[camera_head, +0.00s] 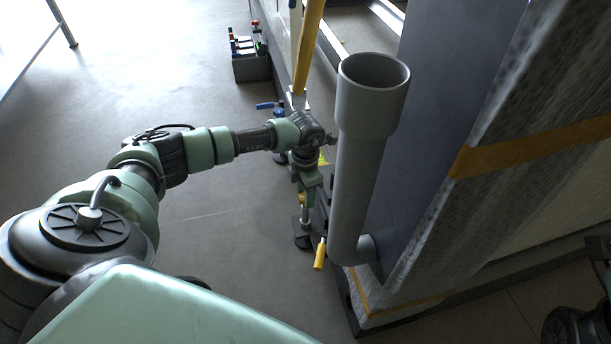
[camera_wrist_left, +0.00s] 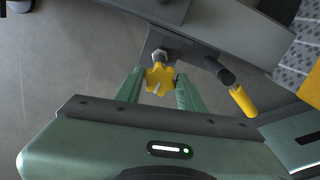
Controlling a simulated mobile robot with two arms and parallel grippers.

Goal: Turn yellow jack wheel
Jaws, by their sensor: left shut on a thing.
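The yellow jack wheel (camera_wrist_left: 159,79) is a small lobed knob on a grey bolt, in the upper middle of the left wrist view. My left gripper (camera_wrist_left: 160,88) has one green finger on each side of it and is shut on it. In the head view my left arm reaches in from the left, and the left gripper (camera_head: 308,183) points down beside the grey pipe. The wheel is mostly hidden there behind the gripper and is hard to make out. My right gripper does not show in either view.
A yellow-handled crank (camera_wrist_left: 243,101) sticks out just right of the wheel; it also shows in the head view (camera_head: 320,254). A thick grey pipe (camera_head: 360,165) and a dark panel (camera_head: 440,110) stand close on the right. Open floor (camera_head: 225,235) lies to the left.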

